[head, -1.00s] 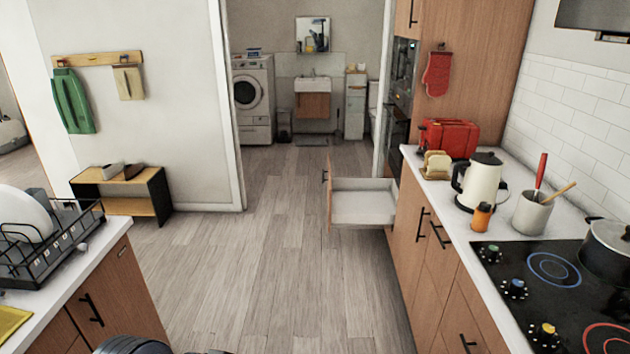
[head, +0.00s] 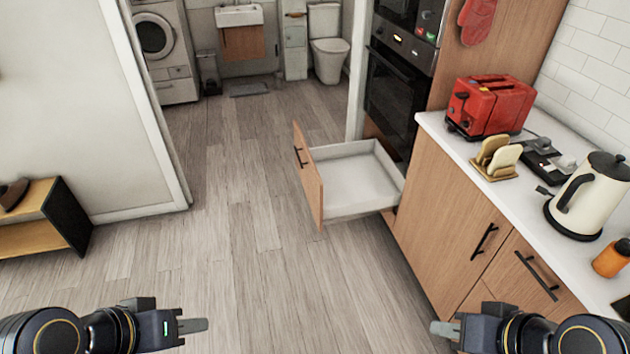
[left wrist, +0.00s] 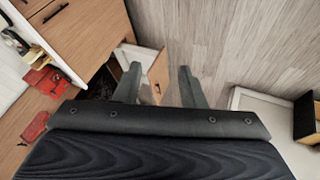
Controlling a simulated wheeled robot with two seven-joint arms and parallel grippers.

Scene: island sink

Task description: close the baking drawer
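The baking drawer (head: 345,195) is pulled well out from under the oven, and its white inside looks empty. Its wooden front (head: 309,180) has a dark handle (head: 300,156) and stands out over the floor. My left gripper (head: 195,325) is low at the left of the head view, well apart from the drawer. The left wrist view shows its two fingers (left wrist: 160,78) spread with nothing between them; a wooden front with white beside it shows beyond them. My right gripper (head: 440,328) is low at the right, in front of the counter cabinets; its finger gap is hidden.
The counter (head: 450,150) runs along the right with a red toaster (head: 490,105), toast rack (head: 496,158) and kettle (head: 588,195). The oven (head: 393,95) is above the drawer. A low shelf (head: 50,215) stands at the left. The floor (head: 230,240) before the drawer is clear.

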